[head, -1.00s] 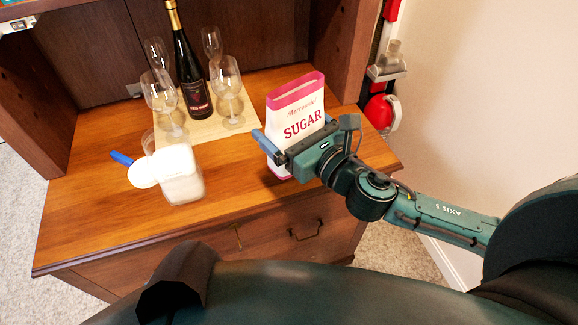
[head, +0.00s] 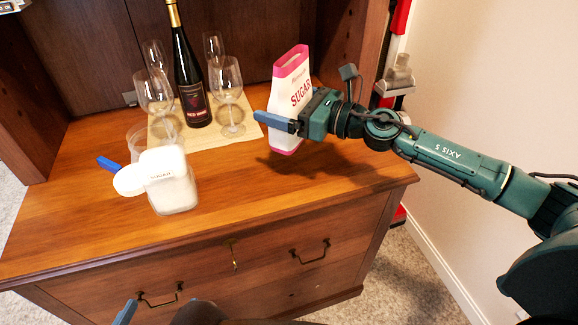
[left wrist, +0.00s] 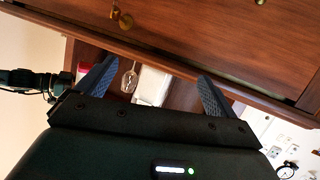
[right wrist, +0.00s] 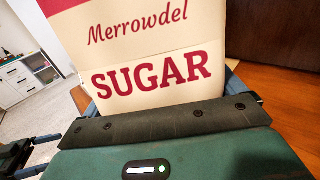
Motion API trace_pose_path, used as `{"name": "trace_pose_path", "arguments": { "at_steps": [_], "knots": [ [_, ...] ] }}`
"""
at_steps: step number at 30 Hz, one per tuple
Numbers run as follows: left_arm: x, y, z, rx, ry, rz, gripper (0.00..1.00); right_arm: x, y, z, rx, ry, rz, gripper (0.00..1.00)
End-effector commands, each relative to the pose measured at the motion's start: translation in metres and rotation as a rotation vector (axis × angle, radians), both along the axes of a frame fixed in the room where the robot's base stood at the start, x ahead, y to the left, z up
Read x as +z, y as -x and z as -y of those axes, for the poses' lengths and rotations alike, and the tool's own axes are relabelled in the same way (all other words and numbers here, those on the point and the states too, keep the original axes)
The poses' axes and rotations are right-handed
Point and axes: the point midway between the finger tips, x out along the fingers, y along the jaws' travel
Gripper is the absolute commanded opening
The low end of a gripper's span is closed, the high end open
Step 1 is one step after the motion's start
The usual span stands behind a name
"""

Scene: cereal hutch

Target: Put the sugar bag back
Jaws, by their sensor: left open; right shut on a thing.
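The white and pink sugar bag (head: 291,90) is in my right gripper (head: 285,122), slightly tilted, above the right part of the wooden counter. A shadow lies on the wood below it, and the bag appears clear of the surface. In the right wrist view the bag (right wrist: 150,60) fills the space between the fingers, its "Merrowdel SUGAR" print facing the camera. My left gripper shows in the left wrist view (left wrist: 155,88) with its fingers apart and nothing between them. In the head view only a blue fingertip of it shows low at the left, in front of the drawers.
A clear canister labelled SUGAR (head: 172,185) with white contents stands front left, its round white lid (head: 130,180) beside its top. A wine bottle (head: 188,75) and several glasses stand on a pale mat (head: 240,128) behind. The counter's right front (head: 340,165) is clear.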

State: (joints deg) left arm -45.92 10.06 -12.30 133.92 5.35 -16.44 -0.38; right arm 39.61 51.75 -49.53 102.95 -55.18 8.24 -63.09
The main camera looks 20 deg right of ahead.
Motion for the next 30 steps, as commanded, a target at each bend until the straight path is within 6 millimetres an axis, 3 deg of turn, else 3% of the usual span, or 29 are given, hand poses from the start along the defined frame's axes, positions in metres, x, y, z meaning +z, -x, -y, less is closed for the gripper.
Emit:
{"name": "trace_pose_path", "arguments": {
  "at_steps": [1,5,13,18,30],
  "knots": [
    [-0.004,0.001,-0.002,0.003,-0.001,0.014,0.94,-0.017,0.000,-0.001,0.001,-0.005,-0.005,0.54],
    [-0.001,0.004,-0.006,0.012,-0.006,0.052,0.94,-0.041,0.000,-0.001,0.001,-0.004,-0.004,0.54],
    [-0.005,0.003,-0.005,0.001,-0.024,0.065,0.94,-0.062,0.000,-0.001,0.001,-0.004,-0.001,0.54],
    [-0.016,0.001,-0.001,-0.017,-0.046,0.066,0.94,-0.088,0.000,-0.001,0.000,-0.003,-0.002,0.54],
    [-0.021,0.000,0.000,-0.025,-0.059,0.061,0.94,-0.094,0.000,0.000,0.000,-0.001,0.001,0.54]
  ]
}}
